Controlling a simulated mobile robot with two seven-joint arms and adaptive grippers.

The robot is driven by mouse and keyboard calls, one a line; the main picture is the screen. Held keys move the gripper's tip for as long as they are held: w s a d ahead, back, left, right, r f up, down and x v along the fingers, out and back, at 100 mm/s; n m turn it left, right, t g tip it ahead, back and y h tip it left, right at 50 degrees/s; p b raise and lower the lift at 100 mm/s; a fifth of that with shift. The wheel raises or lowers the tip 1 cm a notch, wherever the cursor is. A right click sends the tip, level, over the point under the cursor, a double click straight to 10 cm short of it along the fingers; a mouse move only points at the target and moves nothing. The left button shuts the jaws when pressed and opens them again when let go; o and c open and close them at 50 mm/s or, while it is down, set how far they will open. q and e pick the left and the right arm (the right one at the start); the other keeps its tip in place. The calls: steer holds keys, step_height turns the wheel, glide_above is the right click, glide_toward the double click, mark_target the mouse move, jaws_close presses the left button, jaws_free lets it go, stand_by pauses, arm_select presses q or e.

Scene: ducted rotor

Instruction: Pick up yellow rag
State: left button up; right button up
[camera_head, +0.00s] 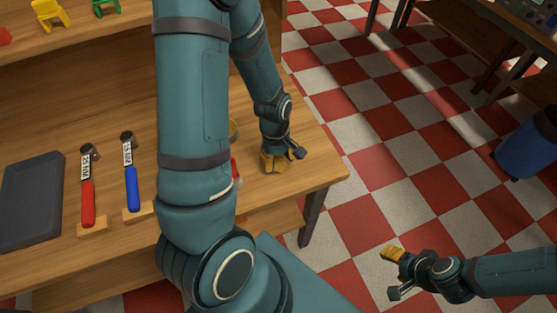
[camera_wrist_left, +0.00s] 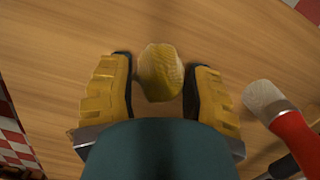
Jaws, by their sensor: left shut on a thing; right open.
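The yellow rag (camera_wrist_left: 160,72) is a small bunched, ridged cloth between the fingertips of my left gripper (camera_wrist_left: 160,85) in the left wrist view. The gripper is shut on it, low over the wooden tabletop; I cannot tell whether the rag touches the wood. In the head view my left gripper (camera_head: 279,162) is at the right end of the workbench, and I cannot make out the rag apart from the yellow fingers. My right gripper (camera_head: 392,273) is open and empty over the checkered floor.
A red-handled brush (camera_wrist_left: 290,125) lies right of the left gripper. On the workbench (camera_head: 300,185), a blue-handled tool (camera_head: 132,185), a red-handled tool (camera_head: 87,190) and a dark tray (camera_head: 32,200) lie to the left. A blue bin (camera_head: 525,145) stands on the floor.

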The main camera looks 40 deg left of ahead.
arm_select(q)
step_height(320, 180, up, 10)
steer(key=p, duration=0.2)
steer(key=shift+p, duration=0.4)
steer(key=shift+c, duration=0.2)
steer(key=o, duration=0.5)
steer(key=shift+c, duration=0.2)
steer(key=c, duration=0.4)
steer(key=shift+c, duration=0.2)
